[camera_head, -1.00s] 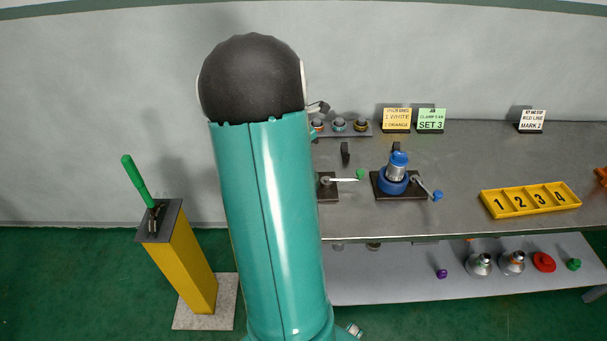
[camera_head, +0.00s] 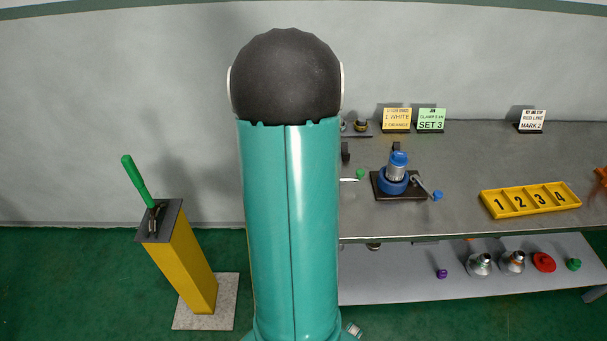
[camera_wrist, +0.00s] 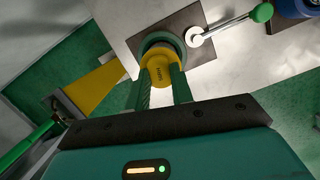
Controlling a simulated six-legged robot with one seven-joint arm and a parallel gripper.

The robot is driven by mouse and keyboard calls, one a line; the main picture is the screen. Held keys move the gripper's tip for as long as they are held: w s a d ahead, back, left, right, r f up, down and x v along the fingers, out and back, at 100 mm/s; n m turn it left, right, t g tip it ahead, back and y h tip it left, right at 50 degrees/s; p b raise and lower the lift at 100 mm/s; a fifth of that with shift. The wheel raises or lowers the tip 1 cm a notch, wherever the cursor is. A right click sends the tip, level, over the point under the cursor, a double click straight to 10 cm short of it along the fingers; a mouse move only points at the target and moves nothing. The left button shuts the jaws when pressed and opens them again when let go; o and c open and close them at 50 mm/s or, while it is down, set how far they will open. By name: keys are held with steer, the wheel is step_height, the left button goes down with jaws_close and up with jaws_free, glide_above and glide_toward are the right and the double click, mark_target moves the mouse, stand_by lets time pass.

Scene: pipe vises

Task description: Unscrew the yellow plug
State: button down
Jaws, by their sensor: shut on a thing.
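The yellow plug (camera_wrist: 157,72) shows in the wrist view, set in a round grey-green fitting on a dark square base plate (camera_wrist: 192,22). My gripper (camera_wrist: 162,82) has its two green fingers on either side of the plug and is shut on it. The plug's far part and its thread are hidden, so I cannot tell how deep it sits. A vise lever with a green knob (camera_wrist: 262,12) reaches out to the right of the plug. In the head view my arm hides the plug and the gripper; only the green knob (camera_head: 360,173) shows beside the arm.
A second vise with a blue collar (camera_head: 392,186) stands right on the grey bench (camera_head: 450,160). A yellow numbered tray (camera_head: 530,200) lies further right. A yellow pedestal (camera_head: 187,265) with a green-handled tool (camera_head: 137,178) stands left. Sign cards (camera_head: 397,117) line the back.

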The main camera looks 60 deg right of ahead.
steer(key=shift+n, duration=0.4)
steer(key=shift+s+f, duration=0.1)
steer(key=shift+n, duration=0.6)
steer(key=shift+n+t, duration=0.3)
steer(key=shift+n, duration=0.3)
steer(key=shift+n+t+y, duration=0.3)
steer(key=shift+n, duration=0.7)
steer(key=shift+n, duration=0.3)
